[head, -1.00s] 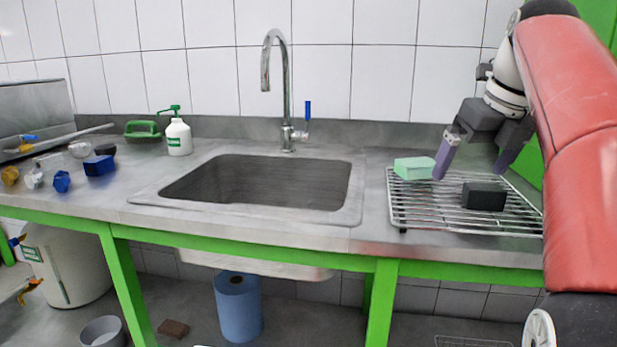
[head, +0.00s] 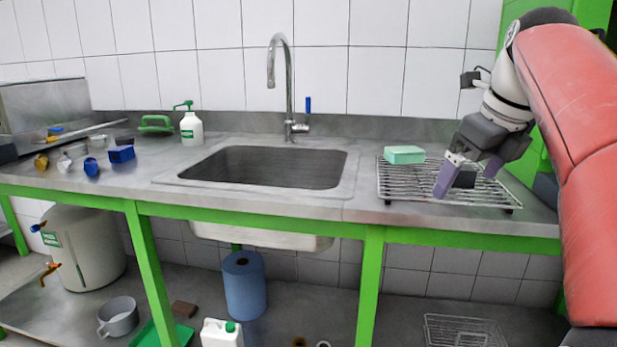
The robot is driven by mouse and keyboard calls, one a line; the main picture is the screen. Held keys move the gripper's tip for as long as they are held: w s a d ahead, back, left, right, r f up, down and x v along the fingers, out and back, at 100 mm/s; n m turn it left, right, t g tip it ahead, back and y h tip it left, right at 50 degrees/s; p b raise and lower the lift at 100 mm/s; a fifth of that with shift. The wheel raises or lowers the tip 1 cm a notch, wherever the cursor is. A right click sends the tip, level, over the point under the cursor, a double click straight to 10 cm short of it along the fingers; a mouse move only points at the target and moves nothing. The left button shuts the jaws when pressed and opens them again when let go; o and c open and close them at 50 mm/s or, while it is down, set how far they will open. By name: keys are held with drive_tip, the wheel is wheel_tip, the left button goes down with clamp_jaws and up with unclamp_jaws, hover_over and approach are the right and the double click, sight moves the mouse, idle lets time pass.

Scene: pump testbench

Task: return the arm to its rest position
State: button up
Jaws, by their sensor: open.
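My gripper (head: 468,181) is open at the right of the head view, with its two purple-grey fingers pointing down over the wire rack (head: 397,192). A dark block (head: 465,179) on the rack shows between and behind the fingers; I cannot tell whether they touch it. My red and white arm comes in from the right edge and hangs over the right end of the counter. A mint green block (head: 404,154) lies on the rack, to the left of the gripper and apart from it.
The sink (head: 265,168) with its tall tap (head: 284,90) is left of the rack. Below are a blue roll (head: 244,285), a white canister (head: 221,333) and a wire basket (head: 465,331).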

drive_tip(key=s+a+f+n, duration=0.3)
drive_tip(key=s+f+n, duration=0.3)
drive_tip(key=f+n, duration=0.2)
drive_tip(key=s+a+f+n, duration=0.3)
drive_tip(key=s+f+n, duration=0.3)
drive_tip(key=f+n, duration=0.3)
drive_tip(key=s+a+f+n+t, duration=0.1)
drive_tip(key=s+a+f+n, duration=0.3)
drive_tip(key=f+n, duration=0.5)
drive_tip(key=s+n, duration=0.2)
drive_tip(key=n, duration=0.2)
drive_tip(key=shift+s+f+n+h, duration=0.25)
drive_tip(key=shift+n+h, duration=0.05)
drive_tip(key=shift+h, duration=0.1)
